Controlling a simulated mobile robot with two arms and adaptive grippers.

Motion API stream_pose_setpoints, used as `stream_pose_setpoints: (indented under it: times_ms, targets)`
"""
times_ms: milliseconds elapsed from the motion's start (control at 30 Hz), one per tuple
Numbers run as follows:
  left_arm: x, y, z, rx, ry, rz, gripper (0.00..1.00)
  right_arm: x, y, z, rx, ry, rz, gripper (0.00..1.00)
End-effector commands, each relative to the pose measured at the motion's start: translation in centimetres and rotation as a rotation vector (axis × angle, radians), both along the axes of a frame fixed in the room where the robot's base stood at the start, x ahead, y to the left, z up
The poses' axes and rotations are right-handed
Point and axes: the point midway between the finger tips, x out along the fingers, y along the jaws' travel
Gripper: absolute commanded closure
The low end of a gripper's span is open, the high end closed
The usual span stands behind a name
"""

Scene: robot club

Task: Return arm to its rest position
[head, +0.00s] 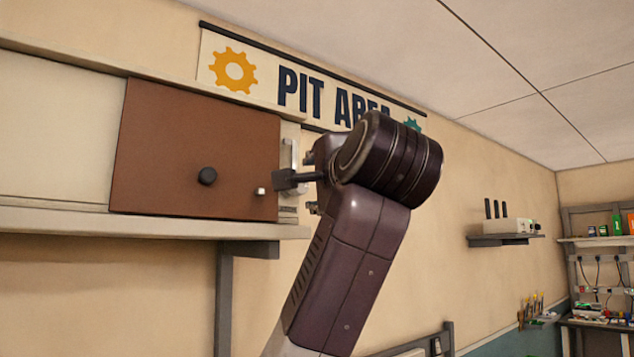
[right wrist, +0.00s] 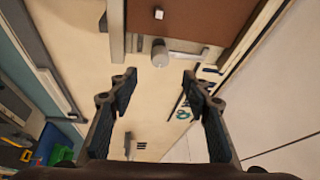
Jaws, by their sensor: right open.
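My right arm rises through the middle of the head view. Its right gripper (head: 292,180) points left, close to the right edge of a brown panel (head: 160,140). In the right wrist view the two fingers of the right gripper (right wrist: 158,82) stand wide apart with nothing between them. The brown panel also shows at the top of the right wrist view (right wrist: 215,18), beyond the fingertips. My left gripper is in neither view.
The panel has a black knob (head: 207,176) and a small white block (head: 260,191). A "PIT AREA" banner (head: 300,85) hangs above, partly hidden by my arm. A small shelf (head: 505,239) is at right.

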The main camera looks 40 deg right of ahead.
Motion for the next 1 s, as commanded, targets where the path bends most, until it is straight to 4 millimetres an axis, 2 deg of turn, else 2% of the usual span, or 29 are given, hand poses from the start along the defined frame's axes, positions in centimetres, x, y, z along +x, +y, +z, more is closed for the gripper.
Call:
stream_pose_setpoints:
  times_ms: [200,767,867,967,1000]
  targets:
    - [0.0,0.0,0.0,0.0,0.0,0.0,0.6,-1.5,0.5,-0.2,0.001,0.0,-0.001,0.56]
    - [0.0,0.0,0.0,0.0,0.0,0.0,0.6,-1.3,0.5,-0.5,-0.003,0.006,-0.001,0.56]
    - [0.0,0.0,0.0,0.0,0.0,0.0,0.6,0.2,0.5,-2.4,-0.029,0.044,-0.004,0.56]
    - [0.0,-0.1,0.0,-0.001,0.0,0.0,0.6,3.0,0.5,-6.6,-0.088,0.124,-0.008,0.56]
    - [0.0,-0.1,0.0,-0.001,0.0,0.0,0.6,4.3,0.5,-8.8,-0.122,0.166,-0.007,0.56]
